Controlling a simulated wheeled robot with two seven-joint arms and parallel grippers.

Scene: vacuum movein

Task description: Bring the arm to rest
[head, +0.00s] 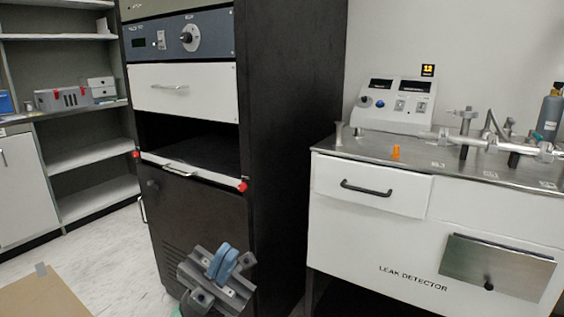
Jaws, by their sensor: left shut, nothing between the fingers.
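My left gripper (222,264) is low in the head view, in front of the lower part of the black rack cabinet (290,130). It is grey with blue finger pads, and the pads are together with nothing between them. No object is held. My right gripper is not in the head view.
The rack has an open bay (190,143) with a white, red-ended front edge. A white leak detector bench (375,245) stands at right, with a control box (396,105), metal piping and an orange piece (396,151) on top. Shelves (85,155) stand at left; pale floor lies between.

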